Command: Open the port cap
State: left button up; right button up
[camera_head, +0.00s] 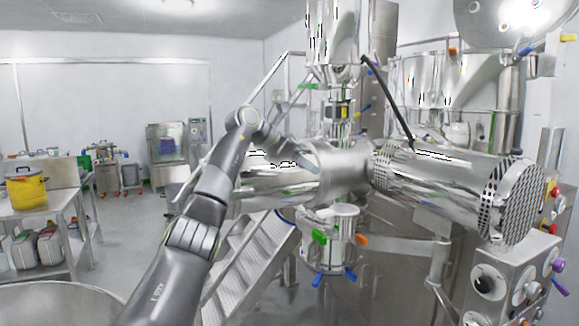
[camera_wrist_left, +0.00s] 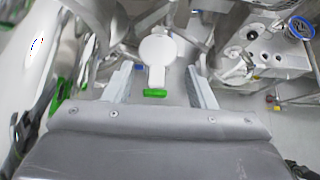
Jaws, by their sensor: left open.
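My left gripper (camera_head: 304,168) reaches in front of the large steel cylinder of the machine, and its fingers are hard to make out in the head view. In the left wrist view my left gripper (camera_wrist_left: 159,70) is open, with its two fingers apart and nothing held. A pale round disc with a stem and a green-ended handle (camera_wrist_left: 155,93) shows between the fingers, apart from them; I take it for the port cap. In the head view a green handle (camera_head: 319,237) sits on the steel port (camera_head: 331,222) below the cylinder. My right gripper is not in view.
The perforated end drum (camera_head: 510,200) and a control box with knobs (camera_head: 512,280) stand at right. Metal steps (camera_head: 250,262) lie below my left arm. A table (camera_head: 45,203) with a yellow pot (camera_head: 27,190) is at left.

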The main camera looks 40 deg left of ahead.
pick_arm(q)
jog(key=b+v, duration=0.1)
jog(key=v, duration=0.4)
jog(key=shift+s+r, duration=0.1)
jog(key=shift+d, duration=0.1)
dwell(0.3)
